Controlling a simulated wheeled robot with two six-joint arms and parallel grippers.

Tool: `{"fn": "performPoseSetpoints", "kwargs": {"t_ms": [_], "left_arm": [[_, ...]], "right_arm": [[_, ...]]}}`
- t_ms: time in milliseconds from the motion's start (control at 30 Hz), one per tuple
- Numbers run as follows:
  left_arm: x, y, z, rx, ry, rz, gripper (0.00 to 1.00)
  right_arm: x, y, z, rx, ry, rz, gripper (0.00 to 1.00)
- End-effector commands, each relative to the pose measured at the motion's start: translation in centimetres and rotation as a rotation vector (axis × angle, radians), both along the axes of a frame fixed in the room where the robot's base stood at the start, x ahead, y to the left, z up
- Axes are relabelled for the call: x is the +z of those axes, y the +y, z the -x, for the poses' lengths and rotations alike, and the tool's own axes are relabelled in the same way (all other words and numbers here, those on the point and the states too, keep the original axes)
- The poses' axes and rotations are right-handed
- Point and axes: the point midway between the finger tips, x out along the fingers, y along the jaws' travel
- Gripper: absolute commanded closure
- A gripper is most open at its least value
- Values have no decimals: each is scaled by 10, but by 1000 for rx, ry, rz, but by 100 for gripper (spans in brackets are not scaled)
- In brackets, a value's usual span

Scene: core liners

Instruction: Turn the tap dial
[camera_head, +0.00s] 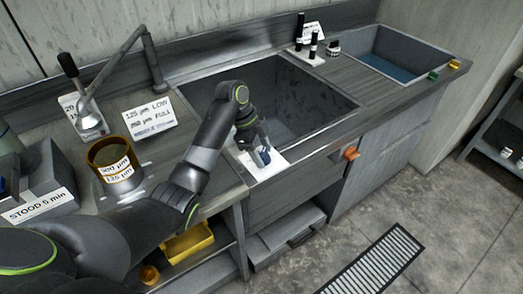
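My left gripper (258,150) points down at the front rim of the large grey sink (315,85). A small dark blue part (265,156), which may be the tap dial, shows at its fingertips over a white plate (267,171). The gripper hides part of it, and I cannot tell whether the fingers touch it or are closed. A grey metal tap (92,122) with a black-ended lever (68,65) and a long bent pipe stands on the left counter. My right gripper is not in view.
A brown-rimmed sieve (110,154) and a printed card (150,117) are on the left counter, near my arm. An orange knob (351,153) sticks out from the sink front. Black bottles (313,45) stand behind the sink. A blue-water basin (385,68) is at right.

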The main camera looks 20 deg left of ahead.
Motion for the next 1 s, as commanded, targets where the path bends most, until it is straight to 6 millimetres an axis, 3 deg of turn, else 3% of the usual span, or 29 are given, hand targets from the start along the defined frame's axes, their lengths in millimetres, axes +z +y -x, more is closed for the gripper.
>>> {"fn": "performPoseSetpoints", "kwargs": {"t_ms": [33, 300, 667, 1000], "left_arm": [[0, 0, 0, 0, 0, 0, 51], [0, 0, 0, 0, 0, 0, 83], [4, 0, 1, 75, 1, -1, 83], [7, 0, 3, 337, 3, -1, 83]], "right_arm": [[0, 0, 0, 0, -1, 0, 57], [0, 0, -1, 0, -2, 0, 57], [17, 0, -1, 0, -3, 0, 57], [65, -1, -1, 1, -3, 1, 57]]}}
